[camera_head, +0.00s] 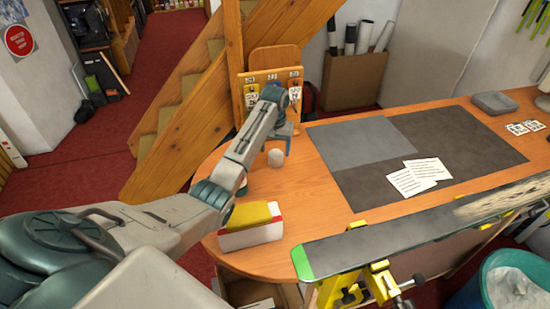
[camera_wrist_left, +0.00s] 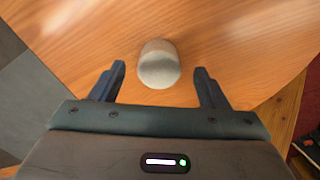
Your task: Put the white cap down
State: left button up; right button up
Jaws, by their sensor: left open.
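The white cap (camera_head: 276,158) stands on the wooden bench top, left of the grey mat. In the left wrist view the cap (camera_wrist_left: 159,64) shows as a small pale cylinder just beyond and between the fingertips. My left gripper (camera_head: 283,140) is above the cap in the head view. In the left wrist view my left gripper (camera_wrist_left: 160,78) has its two dark fingers spread wide, with a gap on either side of the cap. It is open and holds nothing. My right gripper does not show.
A white and red box with a yellow cloth-like top (camera_head: 252,226) stands near the bench's front left edge. A dark mat (camera_head: 440,140) with paper sheets (camera_head: 419,176) lies to the right. A long bar with a green end (camera_head: 302,262) runs along the front. A wooden card rack (camera_head: 272,85) stands behind.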

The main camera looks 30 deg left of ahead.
aim_at(275, 155)
pick_arm(q)
notch_tip(275, 155, up, 6)
jog(key=shift+f+b, duration=0.1)
jog(key=shift+b, duration=0.9)
notch_tip(275, 155, up, 2)
jog(key=p, duration=0.3)
jog(key=shift+r, duration=0.25)
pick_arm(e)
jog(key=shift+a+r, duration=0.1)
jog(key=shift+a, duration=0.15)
pick_arm(q)
jog(key=shift+f, duration=0.1)
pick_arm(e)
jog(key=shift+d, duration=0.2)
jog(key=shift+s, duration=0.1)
